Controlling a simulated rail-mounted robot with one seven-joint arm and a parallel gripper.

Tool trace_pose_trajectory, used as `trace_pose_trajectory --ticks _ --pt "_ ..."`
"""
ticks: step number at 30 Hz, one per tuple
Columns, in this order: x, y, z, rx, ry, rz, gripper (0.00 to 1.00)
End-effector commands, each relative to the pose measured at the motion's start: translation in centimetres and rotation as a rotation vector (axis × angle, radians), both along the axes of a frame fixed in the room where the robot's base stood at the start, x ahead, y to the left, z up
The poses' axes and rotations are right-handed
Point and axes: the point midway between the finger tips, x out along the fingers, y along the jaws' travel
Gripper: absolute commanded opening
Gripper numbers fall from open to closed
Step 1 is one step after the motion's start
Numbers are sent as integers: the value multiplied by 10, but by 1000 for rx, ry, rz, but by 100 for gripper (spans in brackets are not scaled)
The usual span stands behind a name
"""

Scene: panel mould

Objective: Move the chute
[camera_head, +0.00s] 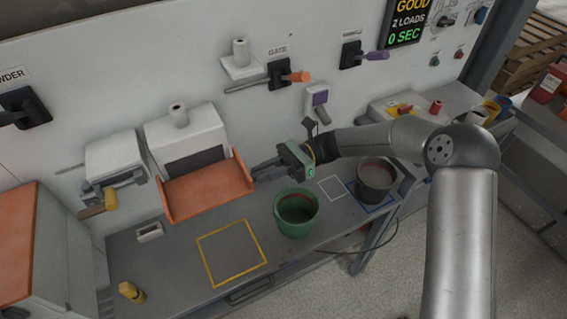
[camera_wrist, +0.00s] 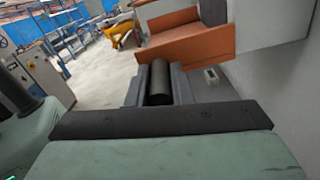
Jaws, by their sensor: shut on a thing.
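The chute is an orange open tray (camera_head: 208,190) with raised sides, under the white dispenser housing on the wall. It also shows in the wrist view (camera_wrist: 185,45), beyond my fingers. My gripper (camera_head: 262,172) is at the chute's right side, reaching in from the right. In the wrist view my two grey fingers (camera_wrist: 158,88) are on either side of a dark cylindrical handle (camera_wrist: 158,80) next to the chute. My gripper is shut on this handle. The handle's join to the chute is not clear.
Below, a green bucket (camera_head: 297,213) stands on the grey bench right of an empty yellow square outline (camera_head: 232,252). A dark grey bucket (camera_head: 375,181) stands in a blue outline further right. An orange-handled gate lever (camera_head: 297,77) is on the wall above.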

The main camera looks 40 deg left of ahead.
Motion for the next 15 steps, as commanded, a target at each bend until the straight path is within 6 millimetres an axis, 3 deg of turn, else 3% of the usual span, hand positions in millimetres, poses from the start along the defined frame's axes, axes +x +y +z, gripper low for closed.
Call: trace_pose_trajectory --ticks 1,15 --pt "-4 4 11 -36 18 9 0" --pt "-2 18 41 -70 35 16 0"
